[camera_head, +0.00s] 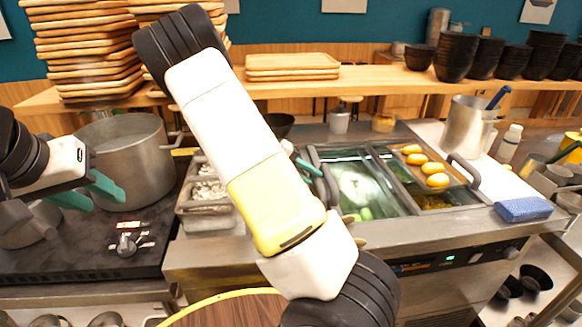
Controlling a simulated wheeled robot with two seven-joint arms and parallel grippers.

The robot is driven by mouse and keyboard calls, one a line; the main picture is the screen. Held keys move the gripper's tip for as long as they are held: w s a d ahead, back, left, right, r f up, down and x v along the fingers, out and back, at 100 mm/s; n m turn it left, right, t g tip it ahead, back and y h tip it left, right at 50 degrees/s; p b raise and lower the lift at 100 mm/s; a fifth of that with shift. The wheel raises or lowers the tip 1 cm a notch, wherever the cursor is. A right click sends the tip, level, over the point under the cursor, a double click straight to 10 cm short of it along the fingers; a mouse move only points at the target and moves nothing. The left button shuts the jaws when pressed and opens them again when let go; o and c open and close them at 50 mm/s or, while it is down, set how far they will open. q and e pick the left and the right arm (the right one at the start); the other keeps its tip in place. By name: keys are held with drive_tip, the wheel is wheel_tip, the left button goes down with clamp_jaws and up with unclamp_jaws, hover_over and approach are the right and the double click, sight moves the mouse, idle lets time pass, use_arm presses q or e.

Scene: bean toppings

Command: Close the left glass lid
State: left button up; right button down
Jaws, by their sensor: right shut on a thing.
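The left glass lid (372,158) is a clear pane with a dark frame on the counter's food well. It appears to lie low over its compartment, with green and pale food visible through it. I cannot tell whether it sits flush. Its dark handle (330,186) is at its left edge. My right gripper (308,167) shows only as teal fingertips by that edge, shut on what looks like the handle; my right arm hides the rest. My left gripper (92,194) is at the far left, its teal fingers apart and empty, in front of the steel pot.
A steel pot (128,160) stands on the dark stove at left. A tray of yellow items (430,172) lies over the right part of the well. A blue sponge (523,209) is on the counter's right. Stacked wooden trays (85,50) and black bowls (455,58) line the shelf.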

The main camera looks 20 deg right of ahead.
idle(0.8)
drive_tip(key=w+a, duration=0.2)
drive_tip(key=a, duration=0.6)
drive_tip(key=c, duration=1.3)
unclamp_jaws()
drive_tip(key=shift+o, duration=0.2)
drive_tip(key=shift+a, duration=0.1)
drive_tip(key=v, duration=0.7)
drive_tip(key=shift+a+r, duration=0.2)
drive_tip(key=shift+a, duration=0.1)
